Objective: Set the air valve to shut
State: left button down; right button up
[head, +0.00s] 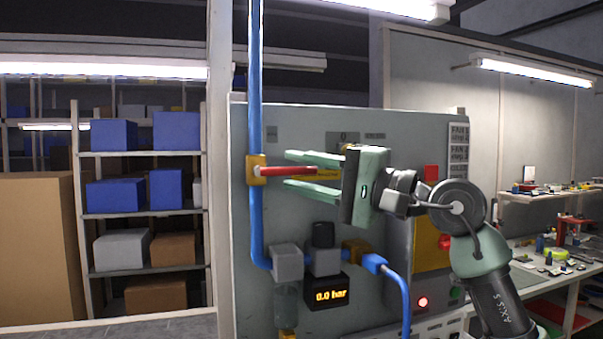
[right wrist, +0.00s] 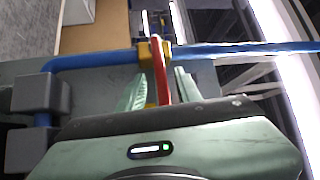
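The air valve has a brass body (head: 257,169) on the vertical blue pipe (head: 256,80). Its red handle (head: 290,171) points right, square to the pipe. The display below (head: 330,295) reads 0.0 bar. My right gripper (head: 299,173) comes in from the right, with one green finger above the handle and one below it. In the right wrist view the red handle (right wrist: 160,70) lies between the open fingers (right wrist: 160,90), with a gap visible on each side. The brass body (right wrist: 153,51) shows beyond the fingertips. My left gripper is not in view.
The grey panel (head: 300,130) stands behind the valve. Below are a regulator (head: 323,262), a blue hose (head: 400,290) and a lit red button (head: 422,303). Shelves with blue bins (head: 176,131) stand at left, and a workbench (head: 545,195) at right.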

jog(key=shift+d, duration=0.1)
jog(key=shift+s+d+f+b, duration=0.15)
jog(key=shift+s+d+b, duration=0.1)
jog(key=shift+b, duration=0.1)
jog(key=r+b+v, duration=0.1)
jog(key=b+v, duration=0.1)
jog(key=v, duration=0.4)
jog(key=shift+s+d+f+b, duration=0.2)
jog(key=shift+d+f+b, duration=0.2)
jog(key=shift+d+f, duration=0.05)
